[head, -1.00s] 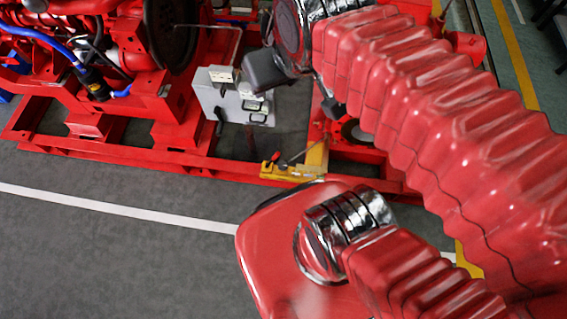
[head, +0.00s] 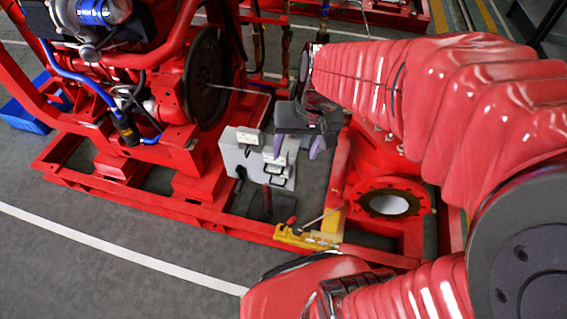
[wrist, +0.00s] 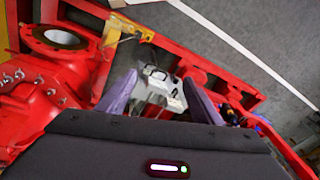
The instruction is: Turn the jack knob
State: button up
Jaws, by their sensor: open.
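A yellow jack (head: 308,238) with a thin lever rod lies along the front rail of the red frame. A small red knob (head: 291,220) sits on its left part; I take this as the jack knob. The jack also shows near the top of the wrist view (wrist: 140,35), where the knob is too small to make out. My gripper (head: 296,158) is open and empty, its purple fingers pointing down above and behind the jack. In the wrist view my gripper (wrist: 162,77) has its fingers apart, with a grey box between them in the picture; contact is not visible.
The grey box (head: 243,155) with sockets and black handles stands inside the red frame (head: 130,190). A red engine (head: 180,95) with a large dark disc is at left. A red flanged pipe (head: 388,201) stands right of the jack. Grey floor in front is clear.

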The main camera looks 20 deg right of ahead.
jog(key=w+d+f+m+g+y, duration=0.1)
jog(key=w+d+f+m+g, duration=0.15)
jog(key=f, duration=0.55)
jog(key=m+y, duration=0.3)
jog(key=m, duration=0.6)
send_over(298, 229)
jog(key=w+d, duration=0.1)
notch_tip(298, 229, down, 30)
jog(key=s+d+f+m+t, duration=0.1)
jog(key=d+f+m, duration=0.1)
jog(key=f, duration=0.9)
jog(key=s+d+f+m, duration=0.1)
jog(key=f+m, duration=0.4)
jog(key=f, duration=0.6)
jog(key=shift+s+d+t+h, duration=0.35)
jog(key=shift+d+h, duration=0.05)
jog(key=shift+d, duration=0.35)
jog(key=shift+x, duration=6.9)
jog(key=shift+a, duration=0.1)
jog(key=shift+c, duration=0.3)
